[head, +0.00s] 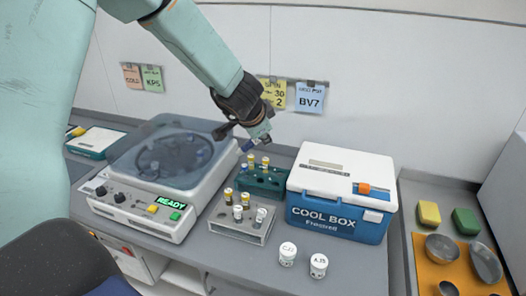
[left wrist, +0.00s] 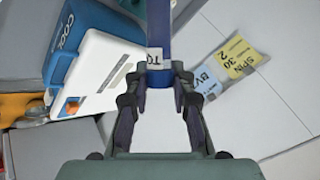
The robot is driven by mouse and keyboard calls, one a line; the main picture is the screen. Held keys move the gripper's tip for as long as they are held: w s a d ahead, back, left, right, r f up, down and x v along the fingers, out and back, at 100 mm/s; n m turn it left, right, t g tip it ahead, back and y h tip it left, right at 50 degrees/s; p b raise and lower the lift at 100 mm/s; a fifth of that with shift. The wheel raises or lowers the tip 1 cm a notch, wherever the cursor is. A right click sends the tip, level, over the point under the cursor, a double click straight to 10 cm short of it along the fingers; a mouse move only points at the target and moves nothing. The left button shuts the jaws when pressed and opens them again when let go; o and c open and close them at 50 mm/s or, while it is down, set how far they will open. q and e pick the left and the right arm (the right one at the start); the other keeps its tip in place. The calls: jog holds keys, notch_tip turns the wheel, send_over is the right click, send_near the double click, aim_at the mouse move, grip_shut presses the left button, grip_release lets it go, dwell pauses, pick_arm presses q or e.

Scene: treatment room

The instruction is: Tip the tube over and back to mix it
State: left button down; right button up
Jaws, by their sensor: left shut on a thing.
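My left gripper (head: 258,138) is in the air above the green rack, in front of the wall. It is shut on a tube (head: 246,145), which shows only as a small blue, tilted piece beside the fingers. In the left wrist view, the left gripper (left wrist: 158,78) has its fingertips at the blue tube (left wrist: 158,25). A white label with dark letters shows on the tube, only partly readable. The far end of the tube is out of that view. My right gripper is not in view.
A green rack (head: 262,182) and a grey rack (head: 240,229) hold several capped tubes. A centrifuge (head: 165,165) reading READY stands left, a cool box (head: 341,190) right. Two white jars (head: 287,254) stand in front. An orange tray (head: 455,262) with bowls lies far right.

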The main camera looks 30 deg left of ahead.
pick_arm(q)
jog(key=m+g+y, duration=0.1)
jog(key=g+y, duration=0.1)
jog(key=y, duration=0.1)
jog(key=shift+m, duration=0.3)
jog(key=m+g+y, duration=0.1)
jog(key=y, duration=0.1)
jog(key=shift+w+y, duration=0.1)
jog(key=shift+y, duration=0.2)
jog(key=shift+a, duration=0.1)
